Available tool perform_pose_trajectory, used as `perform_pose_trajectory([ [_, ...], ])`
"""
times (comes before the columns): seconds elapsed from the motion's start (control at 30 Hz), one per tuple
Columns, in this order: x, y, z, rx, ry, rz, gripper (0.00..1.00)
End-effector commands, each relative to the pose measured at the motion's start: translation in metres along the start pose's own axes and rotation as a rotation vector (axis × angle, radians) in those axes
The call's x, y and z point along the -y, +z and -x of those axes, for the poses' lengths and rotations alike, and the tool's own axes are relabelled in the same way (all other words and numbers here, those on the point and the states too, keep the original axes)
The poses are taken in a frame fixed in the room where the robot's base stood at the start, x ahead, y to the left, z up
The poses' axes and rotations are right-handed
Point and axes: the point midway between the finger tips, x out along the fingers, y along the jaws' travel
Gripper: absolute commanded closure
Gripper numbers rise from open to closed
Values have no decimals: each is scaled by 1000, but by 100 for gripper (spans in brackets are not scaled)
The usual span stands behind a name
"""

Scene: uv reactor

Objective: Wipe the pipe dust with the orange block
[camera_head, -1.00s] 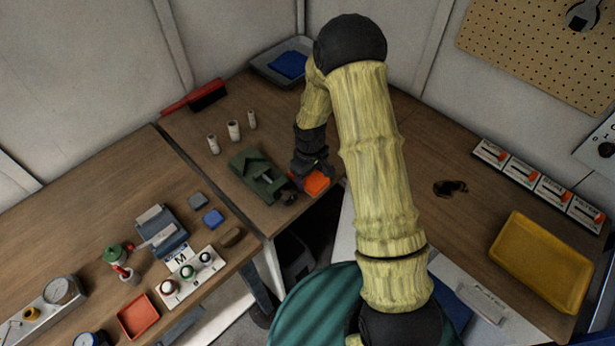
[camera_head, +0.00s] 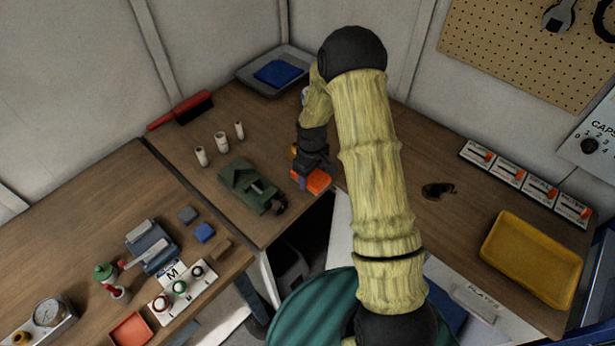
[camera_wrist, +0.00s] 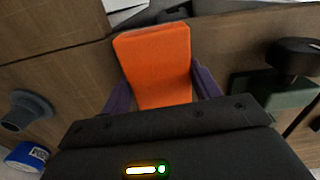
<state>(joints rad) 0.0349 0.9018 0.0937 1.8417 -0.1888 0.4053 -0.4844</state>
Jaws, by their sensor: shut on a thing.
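The orange block (camera_head: 318,181) is at the near edge of the back table, right of the green vise. My gripper (camera_head: 304,172) is shut on it, coming down from above. In the wrist view the orange block (camera_wrist: 158,60) fills the space between the two purple fingers of my gripper (camera_wrist: 160,78). I cannot tell whether the block touches the wood or hangs just above it. I cannot make out any pipe dust; my arm hides part of the table behind.
The green vise (camera_head: 250,187) stands just left of the block. Several small white cylinders (camera_head: 221,142), a red brush (camera_head: 182,109) and a grey tray (camera_head: 258,78) with a blue cloth lie farther back. A yellow tray (camera_head: 530,258) is at right.

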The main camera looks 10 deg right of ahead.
Motion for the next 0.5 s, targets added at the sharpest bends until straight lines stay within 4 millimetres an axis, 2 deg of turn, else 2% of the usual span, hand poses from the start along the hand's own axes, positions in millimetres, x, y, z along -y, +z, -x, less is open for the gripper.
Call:
perform_pose_trajectory([
  [0.27, -20, 2, -2, 1, 0, -2, 63],
  [0.5, -21, 2, -3, 2, 0, -1, 63],
])
